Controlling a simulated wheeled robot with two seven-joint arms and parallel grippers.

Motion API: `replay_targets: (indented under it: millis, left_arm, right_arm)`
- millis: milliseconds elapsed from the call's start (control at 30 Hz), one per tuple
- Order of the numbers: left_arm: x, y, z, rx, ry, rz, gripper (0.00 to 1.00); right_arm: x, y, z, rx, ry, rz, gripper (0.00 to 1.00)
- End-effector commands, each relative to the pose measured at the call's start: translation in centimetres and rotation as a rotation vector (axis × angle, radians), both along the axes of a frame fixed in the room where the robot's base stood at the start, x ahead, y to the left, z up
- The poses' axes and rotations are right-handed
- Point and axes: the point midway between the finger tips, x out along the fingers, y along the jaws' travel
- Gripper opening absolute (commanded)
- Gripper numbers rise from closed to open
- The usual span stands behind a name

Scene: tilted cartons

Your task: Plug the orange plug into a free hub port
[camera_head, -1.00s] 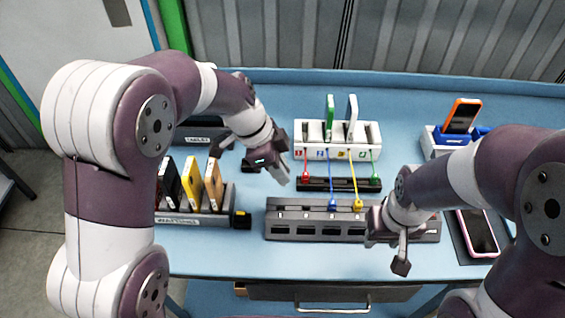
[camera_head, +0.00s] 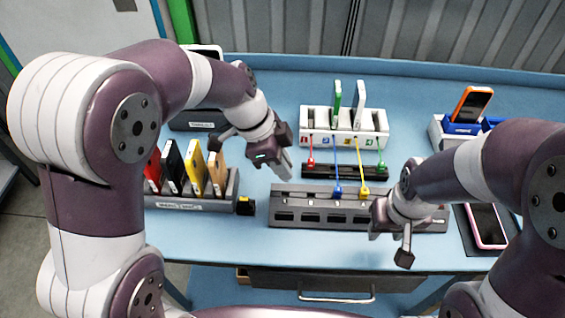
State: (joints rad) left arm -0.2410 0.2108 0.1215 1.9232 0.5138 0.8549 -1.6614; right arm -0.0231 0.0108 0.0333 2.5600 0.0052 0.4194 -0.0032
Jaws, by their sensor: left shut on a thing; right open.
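No orange plug can be made out. The grey hub (camera_head: 290,201) lies on the table with a row of dark ports along its front. A blue plug (camera_head: 338,192) and a yellow plug (camera_head: 363,190) sit at its top. A red plug (camera_head: 310,161) and a green plug (camera_head: 381,163) sit at the black strip (camera_head: 345,171) behind it. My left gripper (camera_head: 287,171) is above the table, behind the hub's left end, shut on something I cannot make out. My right gripper (camera_head: 404,254) is open in front of the hub's right part and hides some of it.
A white dock (camera_head: 345,142) with numbered slots holds upright slabs behind the strip. A grey rack (camera_head: 180,202) with coloured slabs is at left. An orange phone (camera_head: 472,104) stands at right; a pink-edged phone (camera_head: 487,226) lies in front of it.

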Motion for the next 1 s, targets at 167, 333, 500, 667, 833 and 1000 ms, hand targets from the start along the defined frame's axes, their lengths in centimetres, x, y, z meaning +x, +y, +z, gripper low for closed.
replay_targets:
  millis: [167,333,500,667,833,1000]
  left_arm:
    - [0.0,0.0,-0.8,0.000,0.000,0.000,0.00]
    - [0.0,0.0,-2.3,0.000,0.000,0.000,0.00]
    - [0.0,0.0,-3.7,0.000,0.000,0.000,0.00]
    - [0.0,0.0,-5.0,0.000,0.001,0.000,0.00]
    - [0.0,0.0,-5.1,0.000,0.000,0.000,0.00]
    - [0.0,0.0,-5.0,0.000,0.000,0.000,0.00]
  right_arm:
    - [0.0,0.0,-0.8,0.000,0.000,0.000,0.43]
    - [0.0,0.0,-2.3,0.000,0.000,0.000,0.43]
    - [0.0,0.0,-3.7,0.000,0.000,0.000,0.43]
    - [0.0,0.0,-4.9,0.000,0.000,0.000,0.43]
    - [0.0,0.0,-5.0,0.000,0.000,0.000,0.43]
    - [0.0,0.0,-4.9,0.000,0.000,0.000,0.43]
